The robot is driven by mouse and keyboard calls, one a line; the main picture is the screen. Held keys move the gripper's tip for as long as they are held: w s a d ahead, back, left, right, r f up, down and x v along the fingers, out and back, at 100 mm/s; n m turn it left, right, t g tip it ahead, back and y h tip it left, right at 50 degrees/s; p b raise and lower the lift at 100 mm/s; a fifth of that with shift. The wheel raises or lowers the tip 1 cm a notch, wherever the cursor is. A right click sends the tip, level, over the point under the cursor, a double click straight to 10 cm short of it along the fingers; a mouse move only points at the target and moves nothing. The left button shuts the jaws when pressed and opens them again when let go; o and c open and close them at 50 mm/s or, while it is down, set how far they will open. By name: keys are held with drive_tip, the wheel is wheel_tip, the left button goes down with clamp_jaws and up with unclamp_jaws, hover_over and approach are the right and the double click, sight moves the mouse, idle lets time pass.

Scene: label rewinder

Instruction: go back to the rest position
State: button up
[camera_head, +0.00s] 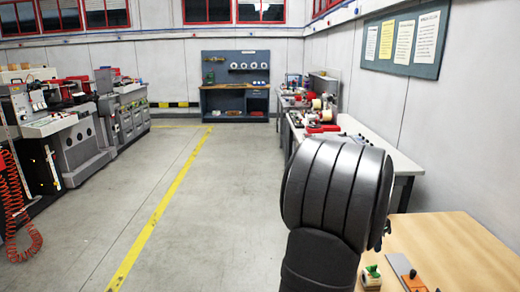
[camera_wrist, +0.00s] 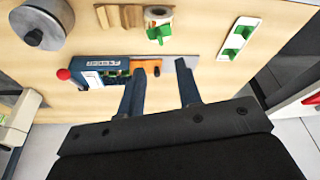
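My gripper (camera_wrist: 163,90) shows in the wrist view with its two dark fingers apart and nothing between them. It points over a wooden table (camera_wrist: 200,70). A blue and white label rewinder (camera_wrist: 100,76) with a red knob lies just beyond and left of the fingers.
On the table are a grey metal cylinder (camera_wrist: 42,22), a label roll in a green holder (camera_wrist: 158,22) and a green-white holder (camera_wrist: 238,38). In the head view, workbenches (camera_head: 405,160) stand at right, machines (camera_head: 70,130) at left. The floor (camera_head: 215,190) between is clear.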

drive_tip(key=x, duration=1.1)
drive_tip(key=shift+d+f, duration=0.1)
drive_tip(key=shift+f, duration=0.15)
drive_tip(key=shift+r, duration=0.1)
drive_tip(key=shift+r, duration=0.1)
drive_tip(key=v, duration=1.7)
drive_tip(key=x, duration=1.7)
drive_tip(key=shift+f, duration=0.4)
wheel_tip(320, 180, up, 8)
drive_tip(key=shift+f, duration=0.25)
drive_tip(key=shift+s+d+f, duration=0.1)
drive_tip(key=shift+d, duration=0.1)
drive_tip(key=shift+s+d+f+n+t, duration=0.1)
drive_tip(key=shift+d+f+n+t, duration=0.25)
drive_tip(key=shift+d+n, duration=0.55)
drive_tip(key=shift+a, duration=0.1)
